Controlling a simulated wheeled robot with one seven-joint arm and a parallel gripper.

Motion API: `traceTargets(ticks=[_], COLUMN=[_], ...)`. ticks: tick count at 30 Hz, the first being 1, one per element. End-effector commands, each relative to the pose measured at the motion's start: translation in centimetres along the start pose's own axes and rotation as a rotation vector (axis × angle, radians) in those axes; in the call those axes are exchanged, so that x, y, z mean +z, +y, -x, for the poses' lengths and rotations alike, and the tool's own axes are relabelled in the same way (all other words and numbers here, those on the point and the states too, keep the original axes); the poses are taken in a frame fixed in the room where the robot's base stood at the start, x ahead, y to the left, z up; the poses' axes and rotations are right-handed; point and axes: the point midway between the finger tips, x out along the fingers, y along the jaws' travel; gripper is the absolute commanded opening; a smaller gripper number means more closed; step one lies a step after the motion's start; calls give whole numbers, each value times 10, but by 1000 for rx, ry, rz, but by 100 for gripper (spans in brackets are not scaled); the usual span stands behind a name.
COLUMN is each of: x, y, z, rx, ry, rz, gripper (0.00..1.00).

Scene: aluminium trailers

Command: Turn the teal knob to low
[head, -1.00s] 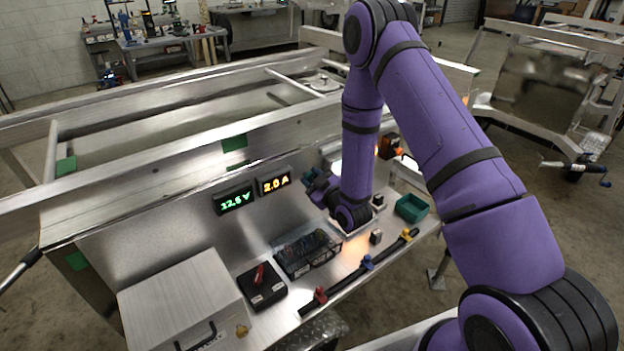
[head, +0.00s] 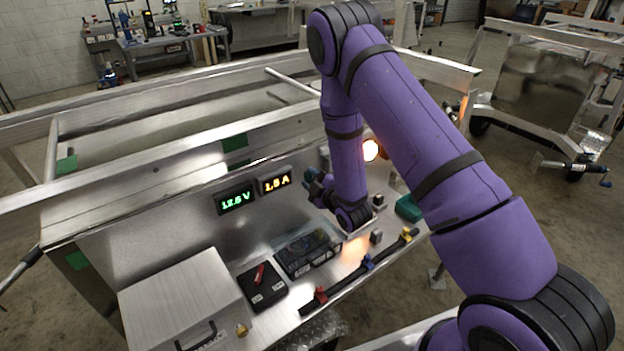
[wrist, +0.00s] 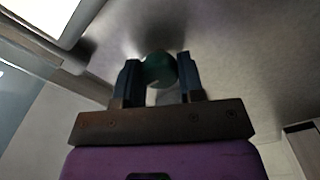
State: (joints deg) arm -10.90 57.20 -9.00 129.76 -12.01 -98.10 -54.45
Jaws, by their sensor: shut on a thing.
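The teal knob (wrist: 160,69) shows in the wrist view between the two blue fingers of my gripper (wrist: 161,78). The fingers are shut on it from both sides. Its pointer and any setting marks cannot be made out. In the head view my gripper (head: 312,186) is at the upright metal panel (head: 160,240), beside the displays, and the knob is hidden there. The green display (head: 236,200) reads about 12.6 V and the orange display (head: 276,182) about 1.5 A.
A round lamp (head: 370,149) glows orange behind my arm. On the shelf are a black fuse box (head: 307,252), a black box with a red switch (head: 262,286), a teal bin (head: 408,208) and a bar with coloured clamps (head: 367,263). A metal box (head: 180,300) stands front left.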

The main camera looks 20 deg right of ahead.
Motion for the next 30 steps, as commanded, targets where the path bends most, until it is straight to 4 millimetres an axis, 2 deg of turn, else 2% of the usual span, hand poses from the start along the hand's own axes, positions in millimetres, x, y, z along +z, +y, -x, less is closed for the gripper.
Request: traceTargets(ticks=[13, 14, 16, 17, 25, 30], x=[1, 1, 1, 1, 0, 1], y=[-2, -2, -2, -1, -1, -1], z=[1, 1, 1, 1, 1, 15], rx=[-5, -5, -5, -4, -2, -4], ry=[-4, -4, -3, -3, -2, -3], rz=[7, 7, 7, 7, 7, 7], gripper=[12, 42, 59, 60, 60, 60])
